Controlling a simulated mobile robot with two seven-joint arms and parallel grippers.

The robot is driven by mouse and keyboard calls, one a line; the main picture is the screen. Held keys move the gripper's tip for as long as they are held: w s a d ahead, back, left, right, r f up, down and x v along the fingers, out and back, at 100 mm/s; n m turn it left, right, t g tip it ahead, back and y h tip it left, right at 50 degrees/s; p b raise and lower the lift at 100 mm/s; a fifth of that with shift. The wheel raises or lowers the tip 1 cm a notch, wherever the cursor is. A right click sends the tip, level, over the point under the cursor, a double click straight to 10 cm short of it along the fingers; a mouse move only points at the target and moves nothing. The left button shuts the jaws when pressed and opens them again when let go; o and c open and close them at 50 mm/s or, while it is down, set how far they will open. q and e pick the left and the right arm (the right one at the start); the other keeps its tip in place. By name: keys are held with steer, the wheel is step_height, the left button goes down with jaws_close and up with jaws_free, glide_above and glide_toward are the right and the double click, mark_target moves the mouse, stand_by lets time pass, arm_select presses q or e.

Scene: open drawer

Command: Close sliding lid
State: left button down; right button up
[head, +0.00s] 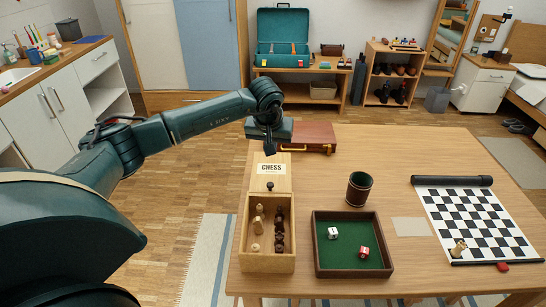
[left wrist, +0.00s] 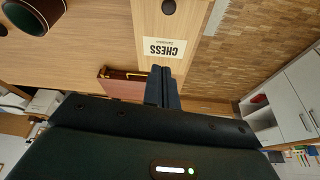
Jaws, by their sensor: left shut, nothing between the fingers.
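The wooden chess box (head: 245,262) stands on the table's left side, its near part open with light and dark chess pieces inside. Its sliding lid (head: 281,184) sticks out past the far end, with a CHESS label and a black knob (head: 270,186). In the left wrist view the lid (left wrist: 190,20) and knob (left wrist: 168,6) show at the top. My left gripper (head: 269,150) is shut and empty, pointing down near the lid's far end, beyond the label. Its closed fingers (left wrist: 162,88) show in the left wrist view; whether they touch the lid I cannot tell. My right gripper is not in view.
A brown case (head: 308,136) lies just behind my left gripper. A dice cup (head: 359,188) and a green-lined tray (head: 316,246) with two dice are to the right of the box. A chessboard mat (head: 470,215) lies farther right. The table's left edge is close to the box.

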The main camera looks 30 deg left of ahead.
arm_select(q)
glide_above(273, 180)
steer(key=w, duration=0.1)
steer(key=f, duration=0.7)
steer(key=shift+a+f+p, duration=0.2)
steer(key=shift+f+p, duration=0.05)
steer(key=shift+p, duration=0.05)
steer(key=shift+s+f+p, duration=0.15)
steer(key=shift+f+p, duration=0.05)
steer(key=shift+p, duration=0.15)
steer(key=s, duration=0.1)
steer(key=p, duration=0.1)
steer(key=s+d, duration=0.1)
steer(key=shift+s+f, duration=0.3)
steer(key=shift+s+d+f, duration=0.15)
steer(key=shift+s+d, duration=0.05)
steer(key=shift+s, duration=0.05)
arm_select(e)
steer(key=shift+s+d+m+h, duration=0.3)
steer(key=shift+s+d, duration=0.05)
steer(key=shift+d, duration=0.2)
